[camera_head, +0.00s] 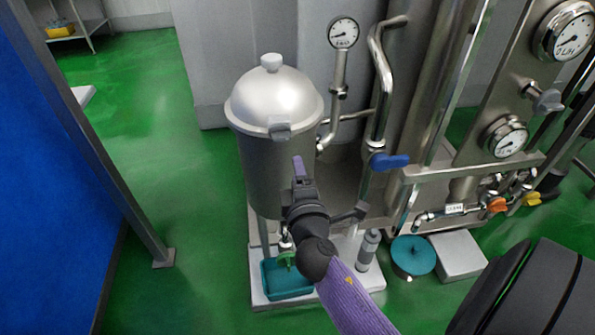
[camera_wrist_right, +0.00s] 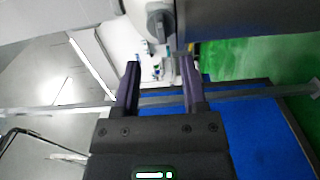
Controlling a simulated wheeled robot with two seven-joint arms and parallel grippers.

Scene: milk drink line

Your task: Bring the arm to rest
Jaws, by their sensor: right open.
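My right arm, in a purple sleeve, reaches up from the bottom of the head view. Its gripper (camera_head: 300,172) is in front of the silver lidded tank (camera_head: 272,106). I cannot tell how much space lies between gripper and tank. In the right wrist view the two dark purple fingers of this gripper (camera_wrist_right: 160,72) stand apart, with nothing between them. My left gripper is not in view.
A blue-handled valve (camera_head: 388,161), a small gauge (camera_head: 343,33) and steel pipes are right of the tank. A teal tray (camera_head: 287,291) and a teal round lid (camera_head: 413,255) sit low in front. A blue panel (camera_head: 45,170) stands at left. Green floor is clear between panel and tank.

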